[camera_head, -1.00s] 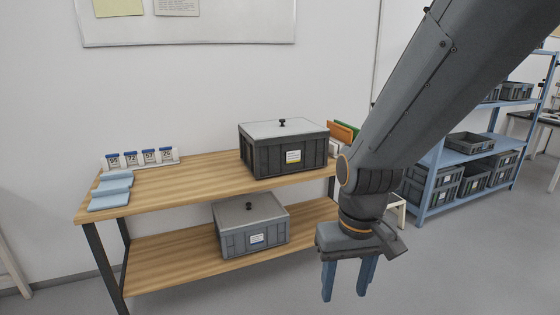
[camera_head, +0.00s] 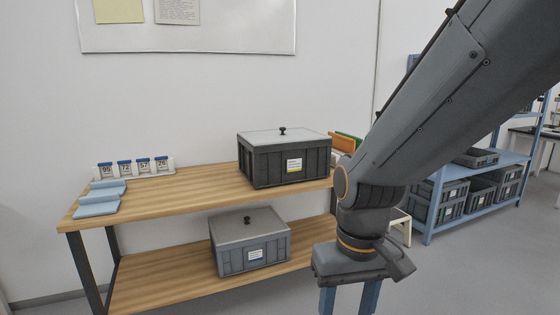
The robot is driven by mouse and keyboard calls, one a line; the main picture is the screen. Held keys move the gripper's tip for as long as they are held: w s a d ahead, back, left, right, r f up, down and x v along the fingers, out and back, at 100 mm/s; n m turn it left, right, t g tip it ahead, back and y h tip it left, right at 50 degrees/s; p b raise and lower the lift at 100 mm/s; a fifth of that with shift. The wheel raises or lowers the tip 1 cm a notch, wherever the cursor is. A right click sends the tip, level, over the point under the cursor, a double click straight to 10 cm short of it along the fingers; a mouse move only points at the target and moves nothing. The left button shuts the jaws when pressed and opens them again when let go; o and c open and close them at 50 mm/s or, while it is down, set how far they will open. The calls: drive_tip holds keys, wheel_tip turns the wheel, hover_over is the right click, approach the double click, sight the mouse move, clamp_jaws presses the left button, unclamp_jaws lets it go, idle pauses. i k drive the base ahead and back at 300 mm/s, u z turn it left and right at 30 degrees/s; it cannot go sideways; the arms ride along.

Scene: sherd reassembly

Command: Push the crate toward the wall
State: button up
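A dark grey crate (camera_head: 262,168) with a light grey lid and a black knob stands on the wooden table top (camera_head: 205,197), near its right end. A white label is on its front. A second, lighter grey crate (camera_head: 232,262) with a lid and knob sits on the lower shelf. I cannot tell which crate the task means. My gripper (camera_head: 348,305) points down in front of the table, right of both crates and apart from them. Its two blue fingers are spread with a gap between them, and nothing shows in it. The fingertips are cut off by the bottom edge.
The white wall (camera_head: 180,100) stands behind the table. A blue rack (camera_head: 470,172) with grey bins is at the right.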

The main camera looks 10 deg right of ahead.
sight(271, 166)
drive_tip(key=z, duration=0.85)
drive_tip(key=i, duration=1.05)
drive_tip(key=z, duration=1.9)
drive_tip(key=i, duration=0.45)
drive_tip(key=u, duration=2.7)
